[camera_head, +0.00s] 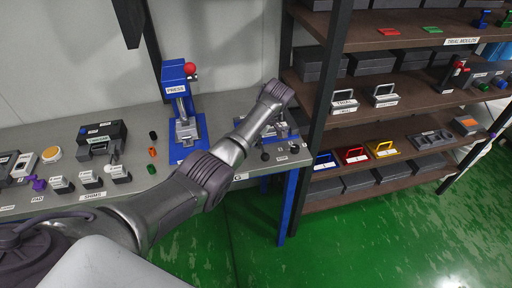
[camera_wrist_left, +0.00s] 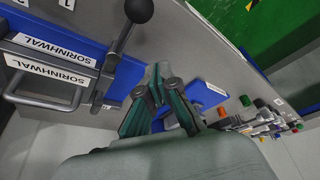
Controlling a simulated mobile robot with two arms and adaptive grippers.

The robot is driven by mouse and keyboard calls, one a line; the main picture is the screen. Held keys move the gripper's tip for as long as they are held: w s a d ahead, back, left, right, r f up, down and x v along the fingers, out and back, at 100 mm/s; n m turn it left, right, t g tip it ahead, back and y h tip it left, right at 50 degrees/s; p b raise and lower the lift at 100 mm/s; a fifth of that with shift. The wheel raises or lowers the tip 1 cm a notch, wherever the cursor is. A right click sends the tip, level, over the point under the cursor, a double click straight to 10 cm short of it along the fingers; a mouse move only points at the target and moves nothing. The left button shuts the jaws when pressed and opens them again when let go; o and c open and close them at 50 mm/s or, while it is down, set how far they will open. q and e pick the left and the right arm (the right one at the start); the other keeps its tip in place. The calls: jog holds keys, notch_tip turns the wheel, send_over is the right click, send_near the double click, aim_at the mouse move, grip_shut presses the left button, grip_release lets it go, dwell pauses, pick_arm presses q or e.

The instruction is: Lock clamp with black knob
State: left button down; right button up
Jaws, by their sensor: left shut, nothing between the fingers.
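In the left wrist view, a black ball knob (camera_wrist_left: 138,10) sits on the end of a metal lever beside a clamp (camera_wrist_left: 104,85) at the upper left. My left gripper (camera_wrist_left: 157,72) is shut and empty, to the right of the clamp and below the knob, apart from the knob. In the head view, my left arm reaches across the bench to its right end, where small black knobs (camera_head: 265,156) show beside the fixture. The fingers are hard to make out there, and my arm hides part of the fixture. My right gripper is not in view.
A blue press (camera_head: 175,82) with a red knob stands left of my forearm. Shelves (camera_head: 375,127) with trays and moulds stand just right of the bench (camera_head: 130,180). Several small coloured parts lie on the bench.

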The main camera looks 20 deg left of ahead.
pick_arm(q)
jog(key=b+v, duration=0.1)
jog(key=v, duration=0.4)
jog(key=shift+w+r, duration=0.1)
jog(key=shift+r, duration=0.25)
